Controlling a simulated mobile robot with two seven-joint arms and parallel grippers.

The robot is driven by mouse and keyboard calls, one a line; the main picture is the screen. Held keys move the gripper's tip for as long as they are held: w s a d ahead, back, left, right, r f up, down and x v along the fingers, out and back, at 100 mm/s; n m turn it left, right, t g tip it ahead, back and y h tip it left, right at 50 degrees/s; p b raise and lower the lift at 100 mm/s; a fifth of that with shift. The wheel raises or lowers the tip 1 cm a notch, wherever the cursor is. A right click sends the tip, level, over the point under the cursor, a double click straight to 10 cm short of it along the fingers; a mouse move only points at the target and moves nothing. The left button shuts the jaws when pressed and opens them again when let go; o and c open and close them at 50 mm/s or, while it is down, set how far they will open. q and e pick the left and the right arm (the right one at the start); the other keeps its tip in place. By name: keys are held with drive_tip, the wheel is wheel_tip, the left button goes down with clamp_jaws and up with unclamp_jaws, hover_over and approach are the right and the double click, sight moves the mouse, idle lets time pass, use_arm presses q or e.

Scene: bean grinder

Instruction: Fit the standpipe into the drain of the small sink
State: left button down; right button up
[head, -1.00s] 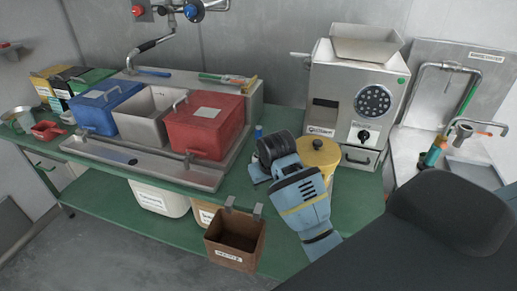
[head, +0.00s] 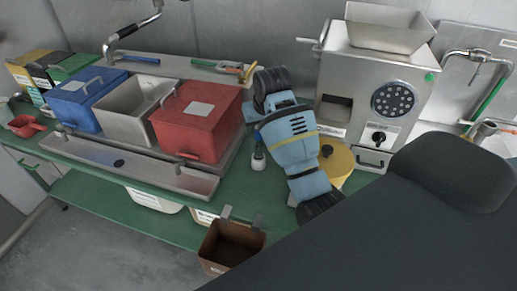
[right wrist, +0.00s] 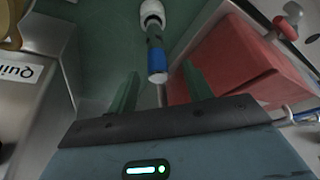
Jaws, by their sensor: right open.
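My right gripper (head: 252,115) is over the green bench between the red bin and the grinder. Its fingers are mostly hidden in the head view. In the right wrist view its two green fingers (right wrist: 161,92) are apart with nothing between them. Ahead of them is a slim dark piece with a blue end and a pale round base (right wrist: 154,36). Its pale base (head: 258,160) shows below the gripper in the head view. I cannot tell if it is the standpipe. A small sink (head: 504,144) is partly visible at the far right; its drain is hidden. My left gripper is not in view.
The steel grinder (head: 378,80) stands right of the gripper, with a yellow-lidded canister (head: 336,163) before it. The red bin (head: 196,122) is close on the left. A brown box (head: 231,243) hangs at the bench's front edge. A faucet (head: 478,53) rises over the sink.

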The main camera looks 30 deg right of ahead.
sight(258, 138)
drive_tip(key=shift+d+x, duration=0.1)
drive_tip(key=shift+x, duration=1.85)
drive_tip(key=shift+d+x, duration=0.15)
drive_tip(key=shift+x, duration=1.8)
drive_tip(key=shift+s, duration=0.15)
clamp_jaws()
